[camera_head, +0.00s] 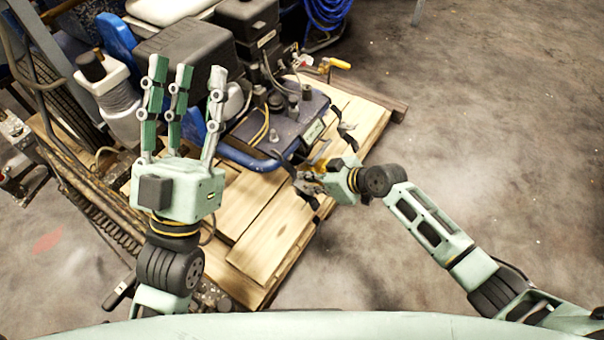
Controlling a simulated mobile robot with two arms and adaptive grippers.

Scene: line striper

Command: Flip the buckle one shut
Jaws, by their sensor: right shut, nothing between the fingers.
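A line striper with a blue frame (250,160) and a dark tank top sits on a wooden pallet. A dark buckle or strap piece (344,128) stands out at its right end. Another dark strap piece (288,163) shows at the near corner of the frame. My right gripper (312,182) is shut by that near corner, beside the second piece; whether they touch is unclear. The gripper and wrist hide part of this area. My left gripper (186,75) is open and empty, its fingers pointing up in the picture, in front of the machine's left part.
The wooden pallet (262,242) has bare planks in front of the machine. A black box (186,48), a white container (104,82) and hoses crowd the left. A yellow-handled valve (333,64) sticks out at the back right. The concrete floor (490,120) at right is clear.

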